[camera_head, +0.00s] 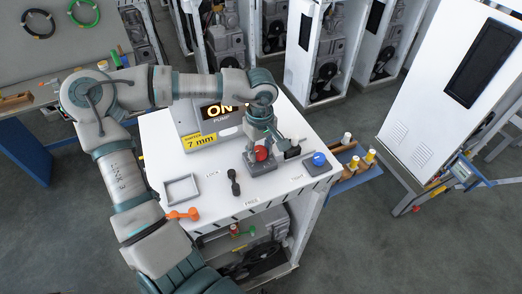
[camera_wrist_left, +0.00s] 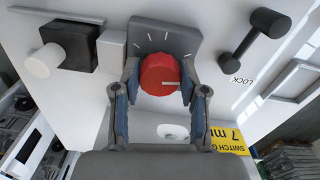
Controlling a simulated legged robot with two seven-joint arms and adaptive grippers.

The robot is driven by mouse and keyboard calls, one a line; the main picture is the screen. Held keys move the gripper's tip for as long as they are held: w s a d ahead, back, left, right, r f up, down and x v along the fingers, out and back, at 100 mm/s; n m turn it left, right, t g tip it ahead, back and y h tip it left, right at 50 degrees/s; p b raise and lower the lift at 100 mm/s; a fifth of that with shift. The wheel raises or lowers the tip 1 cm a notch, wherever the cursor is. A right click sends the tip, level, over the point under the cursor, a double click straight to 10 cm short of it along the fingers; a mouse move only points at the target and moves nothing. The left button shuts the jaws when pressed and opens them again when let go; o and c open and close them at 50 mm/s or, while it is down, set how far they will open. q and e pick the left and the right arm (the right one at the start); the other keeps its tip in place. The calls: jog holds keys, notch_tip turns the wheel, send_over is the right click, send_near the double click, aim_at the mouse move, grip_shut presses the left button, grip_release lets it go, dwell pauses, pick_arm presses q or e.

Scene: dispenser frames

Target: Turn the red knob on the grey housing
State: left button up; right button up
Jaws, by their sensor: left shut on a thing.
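The red knob (camera_head: 262,154) sits on the small grey housing (camera_head: 263,167) on the white cabinet top. In the left wrist view the knob (camera_wrist_left: 158,74) is round, with a white pointer line towards the right, and the housing (camera_wrist_left: 185,38) has several white tick marks above it. My left gripper (camera_wrist_left: 160,77) is shut on the red knob, one finger on each side. In the head view the left gripper (camera_head: 262,141) comes down on the knob from above and partly hides it. My right gripper is not in view.
A display (camera_head: 221,112) behind reads "ON". A dark lever (camera_head: 234,183) stands left of the housing, a blue button (camera_head: 319,159) right. A grey square frame (camera_head: 181,190) and an orange handle (camera_head: 183,214) are at the left. A black block (camera_wrist_left: 68,45) with a white knob is nearby.

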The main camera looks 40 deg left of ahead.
aim_at(259, 148)
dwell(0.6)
pick_arm(q)
jog(key=o, duration=1)
jog(key=shift+a, duration=0.1)
jog(key=shift+o, duration=0.7)
jog(key=shift+w+f, duration=0.1)
jog(key=shift+a, duration=0.25)
notch_tip(259, 148, up, 12)
jog(key=shift+w, duration=0.15)
jog(key=shift+a+f, duration=0.1)
jog(key=shift+f, duration=0.05)
